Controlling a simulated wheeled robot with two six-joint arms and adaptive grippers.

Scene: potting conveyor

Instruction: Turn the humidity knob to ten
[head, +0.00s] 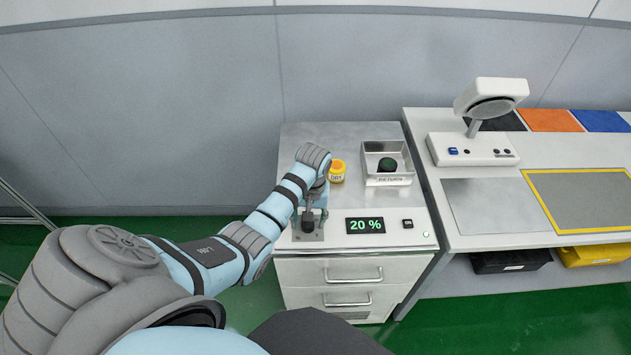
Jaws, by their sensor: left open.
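The cabinet's display (365,225) reads "20 %" in green digits. To its left, my left gripper (309,222) points down at a small metal plate (305,237) on the cabinet top. The gripper is open. A dark, upright part shows at the fingers, and I cannot clearly tell the knob from the fingers there. Whether they touch is also unclear. My right gripper is not in view.
A yellow jar (337,171) stands close behind the left wrist. A metal tray (401,177) holding a dark green round item (387,165) sits at the back right. A workbench (530,160) adjoins on the right.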

